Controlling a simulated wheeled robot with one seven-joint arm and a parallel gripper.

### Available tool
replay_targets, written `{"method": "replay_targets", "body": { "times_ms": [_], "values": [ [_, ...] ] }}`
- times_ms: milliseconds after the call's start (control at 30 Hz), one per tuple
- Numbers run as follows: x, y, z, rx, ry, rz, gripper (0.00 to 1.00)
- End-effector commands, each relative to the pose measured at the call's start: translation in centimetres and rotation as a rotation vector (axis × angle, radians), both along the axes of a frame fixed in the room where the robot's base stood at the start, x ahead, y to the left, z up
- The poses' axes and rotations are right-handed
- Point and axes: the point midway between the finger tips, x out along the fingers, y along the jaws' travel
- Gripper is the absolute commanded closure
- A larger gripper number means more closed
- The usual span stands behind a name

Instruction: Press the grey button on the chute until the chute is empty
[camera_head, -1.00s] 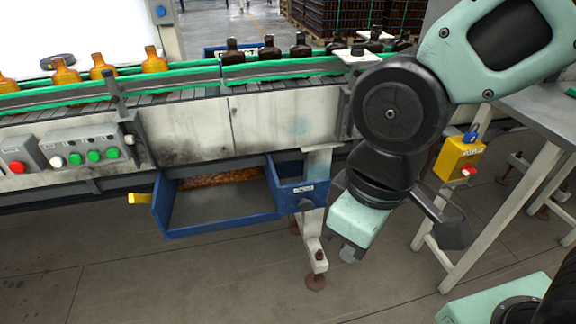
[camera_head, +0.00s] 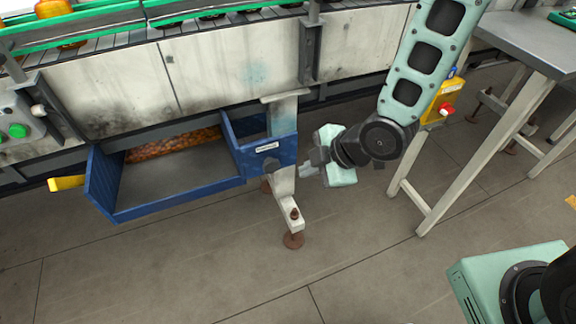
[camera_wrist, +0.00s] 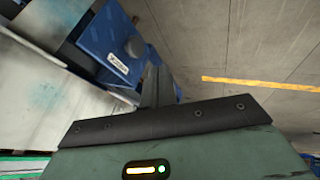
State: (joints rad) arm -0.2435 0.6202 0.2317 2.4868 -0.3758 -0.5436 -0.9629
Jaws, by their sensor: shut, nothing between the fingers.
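The blue chute (camera_head: 180,198) sticks out from under the conveyor, with a heap of small amber-brown pieces (camera_head: 170,146) at its back. On its right side is a blue box with a white label and a round dark grey button (camera_head: 271,165). The button also shows in the wrist view (camera_wrist: 134,46). My gripper (camera_head: 305,171) is shut and empty, just right of the button, with its fingers pointing left toward the box. In the wrist view the fingers (camera_wrist: 157,84) are beside the labelled face. I cannot tell whether they touch it.
A metal leg (camera_head: 285,185) stands below the box. A yellow handle (camera_head: 67,183) is at the chute's left. A grey table (camera_head: 530,45) and a yellow box with a red button (camera_head: 445,104) are at the right. The floor in front is clear.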

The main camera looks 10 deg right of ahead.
Motion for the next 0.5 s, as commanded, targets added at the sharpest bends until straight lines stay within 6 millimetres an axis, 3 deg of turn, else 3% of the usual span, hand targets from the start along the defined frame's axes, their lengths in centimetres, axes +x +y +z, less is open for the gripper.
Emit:
{"method": "replay_targets", "body": {
  "times_ms": [333,500],
  "values": [
    [0.0,0.1,-0.1,0.001,-0.002,0.002,1.0],
    [0.4,0.7,-1.2,0.0,0.001,0.002,1.0]
  ]
}}
